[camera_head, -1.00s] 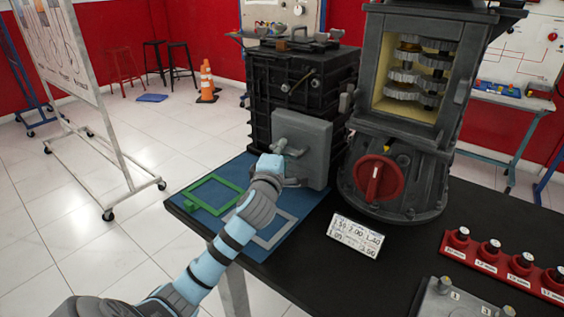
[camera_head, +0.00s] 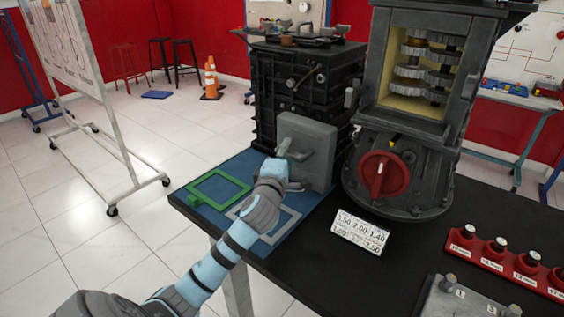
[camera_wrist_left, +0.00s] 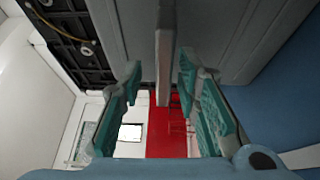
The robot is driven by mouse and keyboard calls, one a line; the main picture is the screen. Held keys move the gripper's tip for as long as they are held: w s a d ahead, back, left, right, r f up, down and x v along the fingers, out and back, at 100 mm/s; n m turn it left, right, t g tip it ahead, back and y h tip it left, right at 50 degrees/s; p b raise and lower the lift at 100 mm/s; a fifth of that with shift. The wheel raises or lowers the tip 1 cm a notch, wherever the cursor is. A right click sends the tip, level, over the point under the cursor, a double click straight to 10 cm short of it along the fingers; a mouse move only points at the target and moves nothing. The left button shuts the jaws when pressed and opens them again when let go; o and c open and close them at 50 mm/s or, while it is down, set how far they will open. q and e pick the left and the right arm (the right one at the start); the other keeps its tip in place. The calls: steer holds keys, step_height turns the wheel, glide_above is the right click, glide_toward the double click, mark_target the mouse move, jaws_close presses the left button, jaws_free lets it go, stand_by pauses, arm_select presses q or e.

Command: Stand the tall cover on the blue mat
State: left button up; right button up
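The tall cover (camera_head: 316,143) is a grey slab with a bar handle on its front. It is roughly upright before the black engine block, over the back right part of the blue mat (camera_head: 239,166). I cannot tell whether its lower edge touches the mat. My left gripper (camera_head: 284,166) is at the handle and hides part of it. In the left wrist view, the teal fingers of this gripper (camera_wrist_left: 160,76) stand on both sides of the grey handle (camera_wrist_left: 164,65), with the cover (camera_wrist_left: 225,35) behind. My right gripper is out of view.
The black engine block (camera_head: 300,75) stands behind the cover. A grey gearbox with a red knob (camera_head: 384,176) stands close at its right. A green frame (camera_head: 219,183) and a grey frame (camera_head: 287,221) mark the mat. A white card (camera_head: 359,232) lies right of it.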

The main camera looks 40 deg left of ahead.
arm_select(q)
steer(key=v, duration=1.1)
steer(key=shift+s+d+p, duration=0.2)
steer(key=shift+s+p, duration=0.05)
steer(key=shift+p, duration=0.2)
steer(key=shift+f, duration=0.15)
